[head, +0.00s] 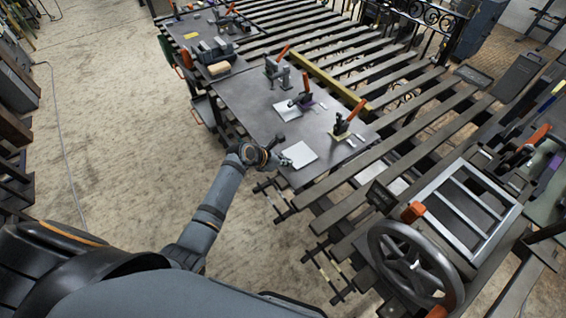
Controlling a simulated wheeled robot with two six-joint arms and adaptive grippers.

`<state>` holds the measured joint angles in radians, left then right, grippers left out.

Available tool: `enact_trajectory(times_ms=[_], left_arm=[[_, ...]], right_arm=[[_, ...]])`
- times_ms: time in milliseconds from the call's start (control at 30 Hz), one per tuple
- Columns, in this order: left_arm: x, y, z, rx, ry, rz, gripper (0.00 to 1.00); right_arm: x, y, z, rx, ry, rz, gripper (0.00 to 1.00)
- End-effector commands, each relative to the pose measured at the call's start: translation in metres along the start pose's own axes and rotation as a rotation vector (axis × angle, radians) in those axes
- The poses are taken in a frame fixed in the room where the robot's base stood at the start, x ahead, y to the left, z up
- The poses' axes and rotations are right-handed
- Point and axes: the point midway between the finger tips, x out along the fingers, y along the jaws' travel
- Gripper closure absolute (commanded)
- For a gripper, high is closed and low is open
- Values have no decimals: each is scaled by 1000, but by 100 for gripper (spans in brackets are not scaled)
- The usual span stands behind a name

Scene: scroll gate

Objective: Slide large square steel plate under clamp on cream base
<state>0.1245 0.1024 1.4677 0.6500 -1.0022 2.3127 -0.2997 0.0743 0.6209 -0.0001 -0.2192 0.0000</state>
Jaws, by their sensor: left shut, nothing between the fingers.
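A pale square steel plate (301,153) lies flat near the front edge of the dark steel table (262,128). My left gripper (283,159) is shut and empty at the plate's left edge; I cannot tell whether it touches. A toggle clamp (342,127) with an orange handle stands beyond the plate to the right, on a small yellowish base (338,136). The plate is apart from this clamp. Another pale square plate (287,108) lies farther back, beside a second clamp (302,99) with an orange handle. My right gripper is out of view.
A third orange-handled clamp (272,67) stands farther back. Grey blocks (215,50) and a tan block (219,69) sit on the table's far part. Slatted rails (400,150) run right of the table, and a handwheel (412,262) is at lower right.

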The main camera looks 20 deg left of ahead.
Motion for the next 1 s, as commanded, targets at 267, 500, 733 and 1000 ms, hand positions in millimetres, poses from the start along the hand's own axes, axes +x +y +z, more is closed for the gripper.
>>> enact_trajectory(times_ms=[267,500,733,1000], left_arm=[[52,-1,52,0,-3,-4,100],[72,-2,71,1,2,-3,100],[72,-2,71,1,4,-3,100],[66,-3,71,2,4,-6,100]], right_arm=[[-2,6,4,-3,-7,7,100],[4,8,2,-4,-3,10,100],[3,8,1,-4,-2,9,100],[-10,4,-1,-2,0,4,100]])
